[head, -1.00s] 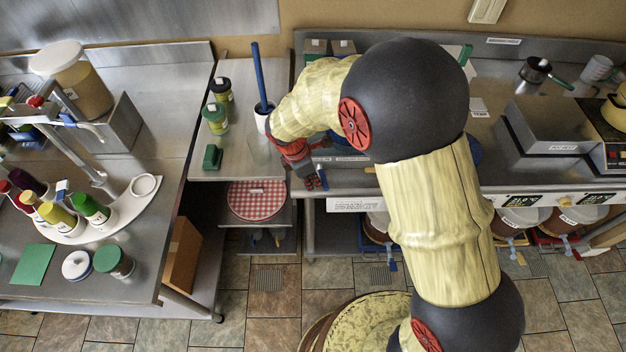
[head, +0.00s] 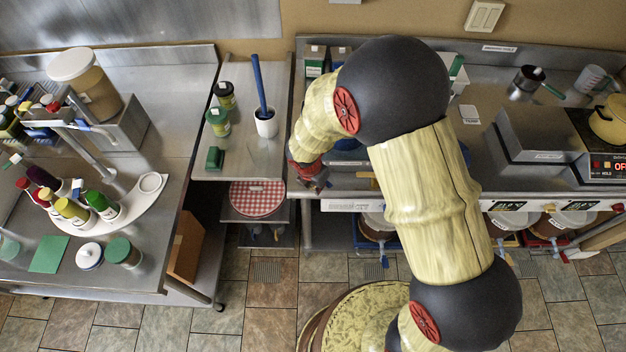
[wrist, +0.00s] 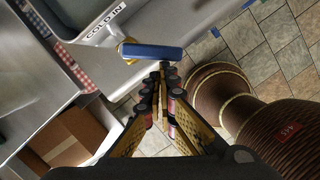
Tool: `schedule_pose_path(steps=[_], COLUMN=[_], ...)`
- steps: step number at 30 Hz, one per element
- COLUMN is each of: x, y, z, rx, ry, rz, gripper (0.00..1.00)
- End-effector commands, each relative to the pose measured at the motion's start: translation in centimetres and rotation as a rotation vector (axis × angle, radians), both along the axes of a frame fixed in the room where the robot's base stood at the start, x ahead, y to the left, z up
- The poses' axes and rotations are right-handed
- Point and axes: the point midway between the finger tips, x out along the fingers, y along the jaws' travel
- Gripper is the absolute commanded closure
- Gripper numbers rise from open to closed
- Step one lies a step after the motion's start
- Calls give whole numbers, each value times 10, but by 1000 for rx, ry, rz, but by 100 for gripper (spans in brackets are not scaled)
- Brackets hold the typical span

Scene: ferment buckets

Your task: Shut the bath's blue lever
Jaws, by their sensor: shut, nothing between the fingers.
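The blue lever (wrist: 152,51) shows in the wrist view as a flat blue handle on a brass fitting (wrist: 130,61). It lies crosswise in the picture, beside the grey bath (wrist: 64,31) with its "COLD IN" label (wrist: 105,21). My gripper (wrist: 166,72) is shut and empty, its fingertips just below the lever's right half in the picture. I cannot tell whether they touch it. In the head view my gripper (head: 316,181) is at the left front corner of the right counter, and I cannot make out the lever there.
A lower shelf with a red checked round item (head: 257,198) is left of my gripper. A cardboard box (head: 186,246) stands under the left counter. Several lidded buckets (head: 375,226) hang or stand below the right counter. Tiled floor (head: 270,300) is open in front.

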Motion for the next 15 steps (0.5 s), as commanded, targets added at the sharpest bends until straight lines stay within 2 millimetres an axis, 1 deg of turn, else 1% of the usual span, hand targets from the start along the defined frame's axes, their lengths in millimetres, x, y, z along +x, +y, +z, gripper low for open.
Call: schedule_pose_path(steps=[1,12,14,15], x=[-1,6,7,8], y=[-5,-24,-26,-27], z=[5,3,3,2], rx=[-1,0,1,1], ry=[2,1,1,1], rz=[43,378,421,414], gripper=[100,100,100,100])
